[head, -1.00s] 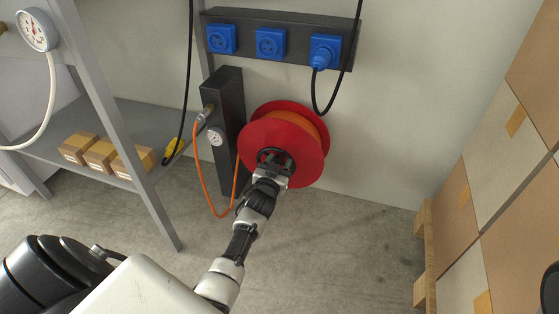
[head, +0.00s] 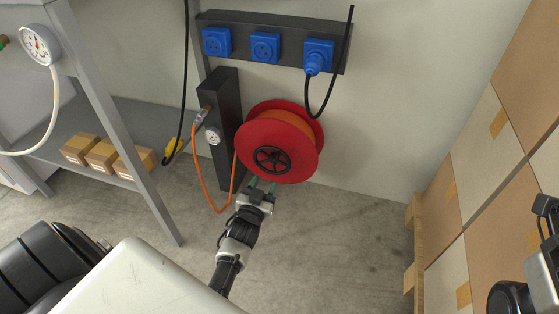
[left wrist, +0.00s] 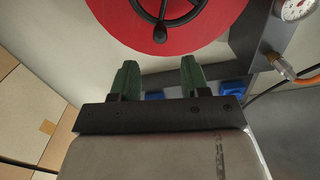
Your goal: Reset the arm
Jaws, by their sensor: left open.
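My left gripper (head: 263,186) is in the middle of the head view, just below the red hose reel (head: 300,146). Its two green fingers are apart and nothing is between them. In the left wrist view the open fingers (left wrist: 157,80) point at the lower part of the reel (left wrist: 205,22), with its black spoked handwheel (left wrist: 165,12) at the top edge. The fingers look clear of the wheel. Part of my right arm shows at the right edge of the head view, but its gripper's fingers cannot be made out.
An orange hose (head: 199,180) hangs from a dark post (head: 226,165) beside the reel. Blue sockets (head: 265,47) with a black cable are above. A grey shelf (head: 80,123) with small cartons (head: 102,155) is left; stacked large boxes (head: 480,180) stand right. Floor between is clear.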

